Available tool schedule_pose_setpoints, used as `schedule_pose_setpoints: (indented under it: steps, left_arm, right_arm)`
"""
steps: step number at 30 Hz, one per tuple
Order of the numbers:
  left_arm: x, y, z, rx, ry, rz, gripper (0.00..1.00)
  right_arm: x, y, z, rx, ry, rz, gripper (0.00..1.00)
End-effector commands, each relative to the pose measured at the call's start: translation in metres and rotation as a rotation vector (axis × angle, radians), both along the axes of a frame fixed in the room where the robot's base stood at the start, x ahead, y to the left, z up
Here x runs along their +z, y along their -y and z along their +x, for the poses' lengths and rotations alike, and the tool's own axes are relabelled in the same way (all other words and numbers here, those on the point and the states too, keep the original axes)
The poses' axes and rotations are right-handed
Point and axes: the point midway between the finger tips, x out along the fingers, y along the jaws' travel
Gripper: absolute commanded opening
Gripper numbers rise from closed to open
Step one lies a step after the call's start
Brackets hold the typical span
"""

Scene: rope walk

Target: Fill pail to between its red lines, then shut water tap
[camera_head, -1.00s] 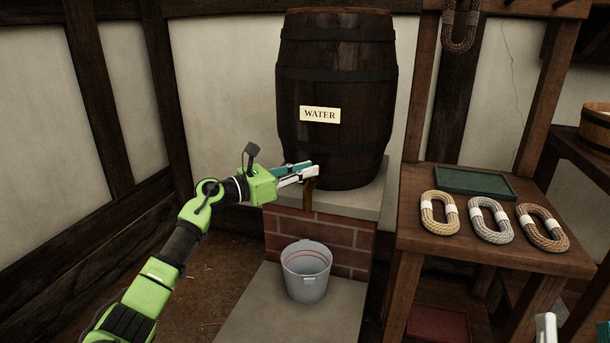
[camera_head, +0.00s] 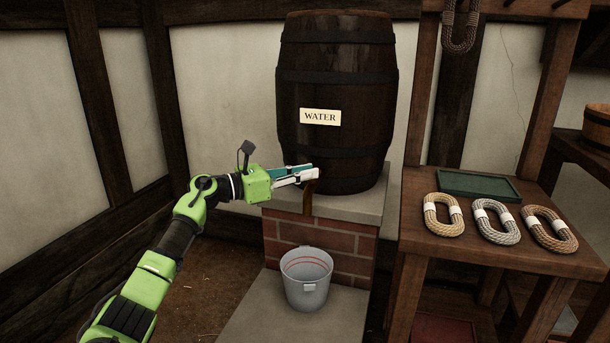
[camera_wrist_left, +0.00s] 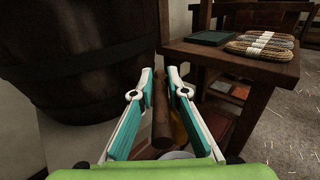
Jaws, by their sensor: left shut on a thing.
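The water tap (camera_head: 308,200) is a brown wooden piece at the foot of the dark barrel (camera_head: 335,85) labelled WATER. My left gripper (camera_head: 313,174) is at the tap, shut on it. In the left wrist view, my left fingers (camera_wrist_left: 160,85) lie on either side of the brown tap (camera_wrist_left: 161,125). The grey metal pail (camera_head: 307,290) stands upright below the tap, with red lines on its inner wall. I cannot make out any water stream or a water level in it. A bit of the pail rim (camera_wrist_left: 177,155) shows in the left wrist view.
The barrel rests on a brick plinth with a stone top (camera_head: 350,206). The pail stands on a pale slab (camera_head: 255,315). At right, a wooden table (camera_head: 430,262) bears a green tray (camera_head: 480,186) and three rope coils (camera_head: 497,222). Floor left of the slab is clear.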

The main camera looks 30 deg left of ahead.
Motion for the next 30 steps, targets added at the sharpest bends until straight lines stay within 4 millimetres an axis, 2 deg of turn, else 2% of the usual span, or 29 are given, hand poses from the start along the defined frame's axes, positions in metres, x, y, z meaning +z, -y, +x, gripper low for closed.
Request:
schedule_pose_setpoints:
  steps: [5, 6, 7, 8, 20, 23, 30]
  left_arm:
    - [0.001, 0.0, 0.0, 0.001, 0.002, -0.001, 0.0]
    - [0.001, 0.0, 0.0, 0.001, 0.002, -0.001, 0.17]
    - [0.001, 0.0, 0.0, 0.001, 0.002, -0.001, 0.25]
    - [0.001, 0.0, 0.0, 0.001, 0.002, -0.001, 0.28]
    - [0.0, -0.002, -0.003, 0.001, 0.0, 0.0, 0.28]
    - [-0.001, -0.008, -0.011, 0.002, -0.002, 0.0, 0.28]
    - [-0.002, -0.031, -0.048, 0.003, -0.003, 0.003, 0.28]
  right_arm:
    - [0.0, 0.0, 0.0, 0.0, -0.001, 0.0, 0.4]
    - [0.0, 0.0, 0.0, 0.0, -0.001, 0.0, 0.4]
    - [0.0, 0.0, 0.0, 0.0, -0.002, -0.001, 0.4]
    - [0.0, 0.0, 0.0, 0.0, -0.002, -0.001, 0.4]
    - [0.0, 0.0, 0.001, -0.001, -0.003, 0.0, 0.4]
    - [0.0, 0.0, 0.001, -0.001, -0.003, 0.0, 0.4]
    - [0.0, 0.0, 0.001, -0.001, -0.003, -0.001, 0.4]
